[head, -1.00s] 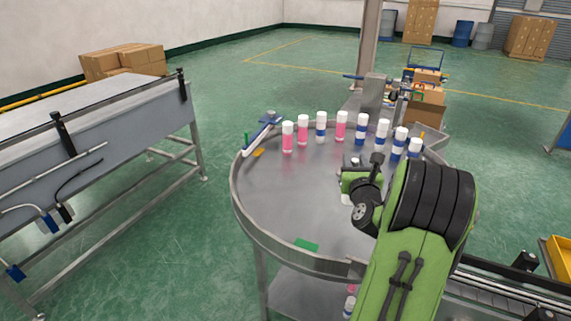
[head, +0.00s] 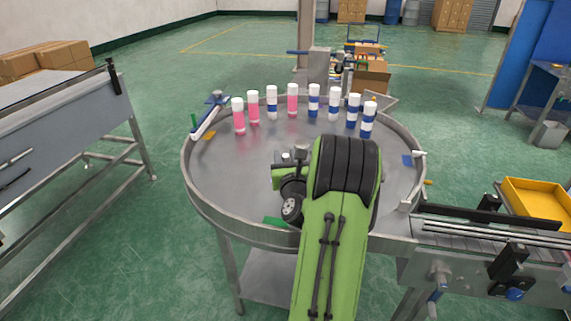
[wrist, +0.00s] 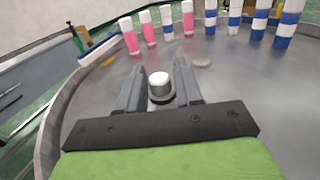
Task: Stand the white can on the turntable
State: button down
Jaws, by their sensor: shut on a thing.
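The white can (wrist: 160,84) is between the two fingers of my gripper (wrist: 160,88) in the wrist view, with its round white top facing the camera. My gripper is shut on it. In the head view my gripper (head: 286,165) is over the middle of the round grey metal turntable (head: 222,165), and my green arm hides most of the can. The turntable surface also shows in the wrist view (wrist: 238,82). I cannot tell whether the can's base touches the turntable.
Several pink-and-white cans (head: 239,118) and blue-and-white cans (head: 335,105) stand in an arc along the turntable's far side. A raised metal rim (head: 210,215) surrounds it. A conveyor (head: 470,235) joins at the right.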

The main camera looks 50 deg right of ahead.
jog(key=c, duration=1.1)
grip_release()
jog(key=o, duration=0.4)
jog(key=shift+c, duration=0.2)
jog(key=shift+r, duration=0.1)
